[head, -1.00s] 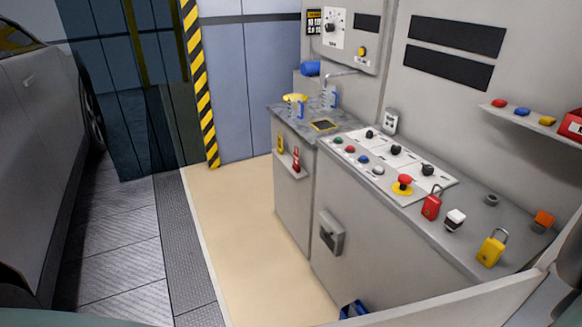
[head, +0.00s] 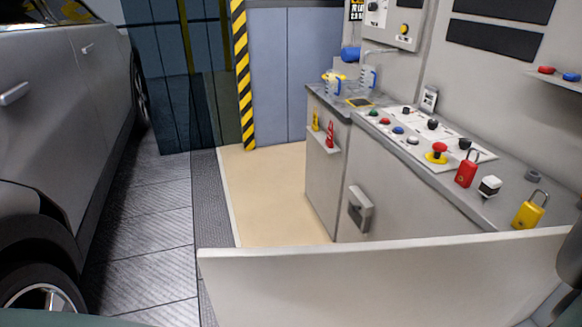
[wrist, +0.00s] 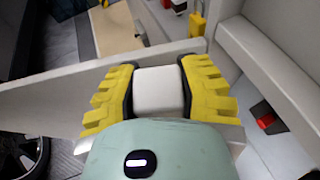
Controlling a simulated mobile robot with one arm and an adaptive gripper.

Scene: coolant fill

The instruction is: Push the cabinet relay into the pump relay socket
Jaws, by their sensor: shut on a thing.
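In the wrist view, my gripper (wrist: 156,72) has its yellow-ridged fingers shut on a white block, which I take to be the cabinet relay (wrist: 158,92). The block's lower end and any pins are hidden. It is held close to the light panel's edge; I cannot tell whether they touch. My gripper does not show clearly in the head view. I cannot identify the pump relay socket in either view. A separate white block with a dark base (head: 489,186) stands on the grey counter.
A pale upright panel (head: 390,275) crosses the foreground. Behind it are the counter, with a red emergency button (head: 439,149), a red padlock (head: 467,170) and a yellow padlock (head: 530,211). A silver car (head: 60,120) stands at left. Beige floor (head: 270,195) is clear.

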